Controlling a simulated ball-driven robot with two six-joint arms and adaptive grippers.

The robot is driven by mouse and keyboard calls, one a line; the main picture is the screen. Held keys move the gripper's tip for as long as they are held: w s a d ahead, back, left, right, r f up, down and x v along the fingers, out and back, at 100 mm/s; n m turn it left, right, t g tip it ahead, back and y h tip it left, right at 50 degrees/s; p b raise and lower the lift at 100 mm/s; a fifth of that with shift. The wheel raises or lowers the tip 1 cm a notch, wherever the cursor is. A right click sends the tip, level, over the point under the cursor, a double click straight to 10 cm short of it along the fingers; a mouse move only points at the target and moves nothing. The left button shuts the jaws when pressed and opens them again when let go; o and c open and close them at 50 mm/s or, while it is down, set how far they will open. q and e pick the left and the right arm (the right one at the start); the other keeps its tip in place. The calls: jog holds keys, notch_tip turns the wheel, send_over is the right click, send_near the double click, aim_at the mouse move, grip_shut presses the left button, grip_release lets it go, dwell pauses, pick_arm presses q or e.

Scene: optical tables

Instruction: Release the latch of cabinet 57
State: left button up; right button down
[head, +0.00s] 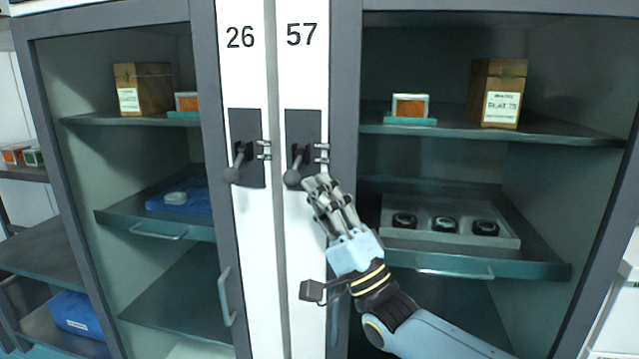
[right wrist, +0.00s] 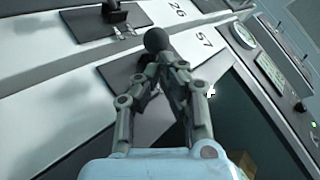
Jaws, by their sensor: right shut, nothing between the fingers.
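Cabinet 57 is the right-hand one, with a white door strip (head: 300,85) marked 57. Its latch (head: 294,176) is a dark lever with a round knob on a dark plate, hanging down and tilted a little left. My right gripper (head: 314,182) is shut and empty, its fingertips just right of and by the knob. In the right wrist view the latch knob (right wrist: 157,40) shows just beyond the fingertips (right wrist: 166,68); I cannot tell whether they touch it. My left gripper is not in view.
Cabinet 26 stands directly left, with a similar latch (head: 234,174) close by. A vertical handle (head: 226,297) is below it. Behind the right glass are a wooden box (head: 497,92) and a tray with black round parts (head: 520,238).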

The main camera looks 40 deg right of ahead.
jog(key=r+m+g+h+p, duration=0.1)
jog(key=m+h+p, duration=0.2)
jog(key=p, duration=0.1)
jog(key=a+r+m+g+h+p, duration=0.1)
jog(key=m+g+h+p, duration=0.1)
jog(key=m+h+p, duration=0.1)
jog(key=s+r+m+g+h+p, duration=0.1)
jog(key=m+g+h+p, duration=0.1)
jog(key=m+h+p, duration=0.1)
jog(key=shift+s+a+r+m+p, duration=0.15)
jog(key=shift+a+m+p, duration=0.1)
jog(key=shift+m+p, duration=0.8)
